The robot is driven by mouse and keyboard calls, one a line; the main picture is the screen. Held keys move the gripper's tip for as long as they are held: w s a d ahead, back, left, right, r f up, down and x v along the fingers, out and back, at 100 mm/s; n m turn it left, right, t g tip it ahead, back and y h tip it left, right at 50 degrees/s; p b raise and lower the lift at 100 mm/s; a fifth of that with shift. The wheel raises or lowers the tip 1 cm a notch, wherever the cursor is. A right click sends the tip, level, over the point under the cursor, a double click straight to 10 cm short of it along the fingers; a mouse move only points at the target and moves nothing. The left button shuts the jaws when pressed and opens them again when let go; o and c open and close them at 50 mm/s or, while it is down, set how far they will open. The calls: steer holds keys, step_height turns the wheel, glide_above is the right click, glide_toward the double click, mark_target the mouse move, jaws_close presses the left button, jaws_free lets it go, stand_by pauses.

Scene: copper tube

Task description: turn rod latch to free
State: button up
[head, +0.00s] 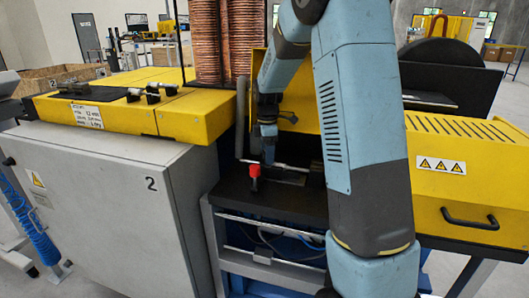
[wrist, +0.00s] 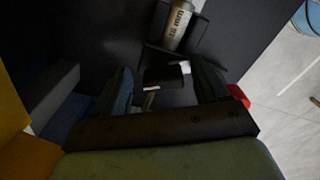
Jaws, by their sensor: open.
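My gripper (head: 267,150) points down over the black bench top, close behind and to the right of a red knob (head: 254,171). In the wrist view my gripper (wrist: 163,86) is open, with its two dark fingers apart. A small dark block with pale metal parts (wrist: 165,76) shows in the gap between them; I cannot tell whether it touches either finger. A silver cylinder with printed lettering (wrist: 178,25) lies beyond the fingertips. The red knob (wrist: 239,96) is partly hidden behind the right finger. I cannot tell for sure which part is the rod latch.
The black bench top (head: 240,200) has free room left and front of the knob. A yellow machine cover (head: 455,180) stands to the right, and a grey cabinet (head: 110,205) to the left. Copper coils (head: 208,45) rise behind. My arm hides the bench's right part.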

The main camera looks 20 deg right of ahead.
steer(key=shift+c, duration=0.2)
steer(key=c, duration=0.9)
steer(key=shift+a+r, duration=0.1)
steer(key=shift+a, duration=0.1)
steer(key=shift+c, duration=0.4)
steer(key=shift+d, duration=0.15)
steer(key=shift+m, duration=0.7)
steer(key=shift+s+d+m, duration=0.1)
steer(key=shift+m, duration=1.05)
steer(key=shift+s+d+m, duration=0.1)
steer(key=shift+m, duration=1.05)
steer(key=shift+a, duration=0.1)
steer(key=shift+c, duration=0.2)
steer(key=o, duration=1.1)
steer(key=shift+a, duration=0.1)
steer(key=shift+c, duration=0.2)
